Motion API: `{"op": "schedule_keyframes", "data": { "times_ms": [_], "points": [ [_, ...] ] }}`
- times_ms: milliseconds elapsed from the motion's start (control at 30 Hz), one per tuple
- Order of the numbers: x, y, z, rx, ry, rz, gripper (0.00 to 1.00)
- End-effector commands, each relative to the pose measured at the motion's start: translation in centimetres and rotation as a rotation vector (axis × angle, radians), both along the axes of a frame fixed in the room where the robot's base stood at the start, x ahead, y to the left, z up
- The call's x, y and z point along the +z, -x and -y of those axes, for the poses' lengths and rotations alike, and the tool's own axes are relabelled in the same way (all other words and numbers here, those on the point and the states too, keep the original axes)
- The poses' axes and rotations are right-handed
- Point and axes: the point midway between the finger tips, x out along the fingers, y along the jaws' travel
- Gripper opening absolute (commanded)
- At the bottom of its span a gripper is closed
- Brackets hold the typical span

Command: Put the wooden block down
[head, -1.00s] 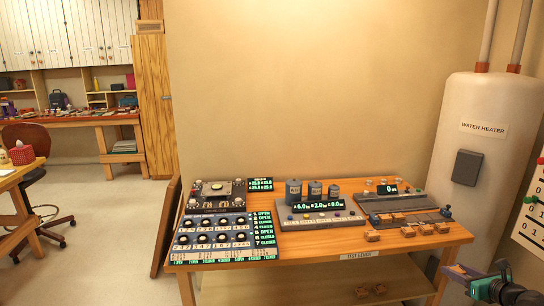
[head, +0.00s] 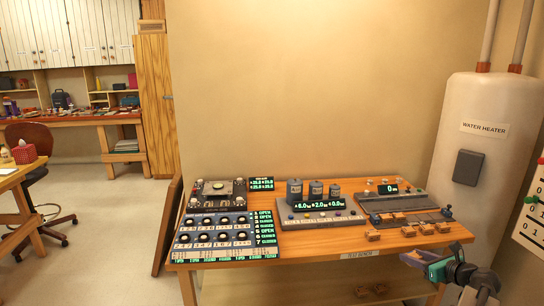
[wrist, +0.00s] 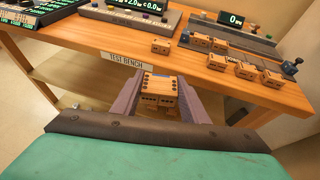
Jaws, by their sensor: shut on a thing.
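My gripper (head: 416,259) is in front of the right front edge of the test bench (head: 330,249) in the head view. In the wrist view its two fingers are shut on a wooden block (wrist: 160,84) with dark dots on its faces. The block is held in front of the bench's front edge and looks apart from the top. In the head view the fingers largely hide the held block. Several similar wooden blocks (head: 373,236) stand on the right part of the bench, some of them on a grey rail device (head: 402,203).
The bench also carries a blue dial panel (head: 212,233) at left and a grey console (head: 322,219) with three cylinders. Bare wood shows along the right front. A water heater (head: 470,135) stands at right. A lower shelf (wrist: 62,75) lies under the top.

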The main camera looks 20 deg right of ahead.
Motion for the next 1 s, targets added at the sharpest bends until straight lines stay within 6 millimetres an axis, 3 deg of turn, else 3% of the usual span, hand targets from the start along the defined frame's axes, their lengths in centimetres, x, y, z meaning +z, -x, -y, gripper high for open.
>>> {"op": "schedule_keyframes", "data": {
  "times_ms": [100, 400, 1000],
  "points": [
    [0.0, -3.0, -2.4, 0.052, 0.000, 0.000, 0.19],
    [0.1, -9.4, -8.7, 0.174, -0.001, 0.001, 0.19],
    [0.2, -19.1, -23.8, 0.432, -0.003, 0.000, 0.19]
  ]
}}
